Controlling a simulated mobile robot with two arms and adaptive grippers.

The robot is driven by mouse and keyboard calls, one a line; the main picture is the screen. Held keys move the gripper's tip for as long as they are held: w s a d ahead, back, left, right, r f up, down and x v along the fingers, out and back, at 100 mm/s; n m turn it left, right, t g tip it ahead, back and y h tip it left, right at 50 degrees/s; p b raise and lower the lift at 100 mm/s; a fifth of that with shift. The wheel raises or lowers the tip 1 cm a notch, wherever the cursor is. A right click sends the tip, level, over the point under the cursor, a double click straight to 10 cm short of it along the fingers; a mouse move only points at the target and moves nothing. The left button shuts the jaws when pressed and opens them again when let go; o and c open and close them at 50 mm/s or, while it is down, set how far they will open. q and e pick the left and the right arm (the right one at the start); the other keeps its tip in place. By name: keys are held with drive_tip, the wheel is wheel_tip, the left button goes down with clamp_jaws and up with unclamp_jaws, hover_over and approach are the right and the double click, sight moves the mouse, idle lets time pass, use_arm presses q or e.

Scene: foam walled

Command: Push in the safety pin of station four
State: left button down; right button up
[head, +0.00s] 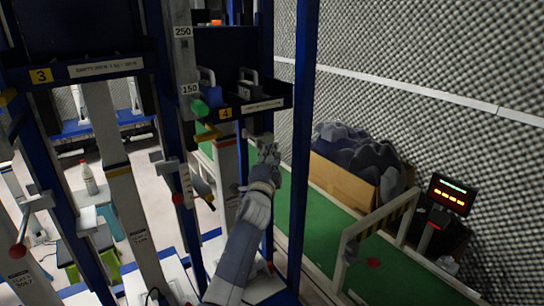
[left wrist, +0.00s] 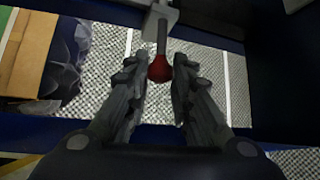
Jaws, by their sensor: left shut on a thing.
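The station four label (head: 225,113) is a yellow tag on the front of a dark blue shelf. My left gripper (head: 268,150) is just below this shelf, at its right part. In the left wrist view a red knob (left wrist: 160,69) on a dark rod (left wrist: 162,38) comes out of a pale grey block (left wrist: 160,14). The fingers of my left gripper (left wrist: 160,82) are closed around the red knob from both sides. In the head view the gripper hides this knob. My right gripper is not in view.
A blue post (head: 303,130) stands close to the right of my left arm. Station three's shelf (head: 95,68) and another red-ended handle (head: 178,198) are to the left.

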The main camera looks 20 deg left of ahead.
use_arm(q)
drive_tip(key=c, duration=1.4)
unclamp_jaws()
drive_tip(key=shift+a, duration=0.15)
drive_tip(key=shift+c, duration=0.2)
drive_tip(key=shift+o, duration=0.2)
drive_tip(key=shift+w, duration=0.1)
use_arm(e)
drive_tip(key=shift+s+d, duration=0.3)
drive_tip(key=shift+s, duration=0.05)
use_arm(q)
drive_tip(key=v, duration=1.2)
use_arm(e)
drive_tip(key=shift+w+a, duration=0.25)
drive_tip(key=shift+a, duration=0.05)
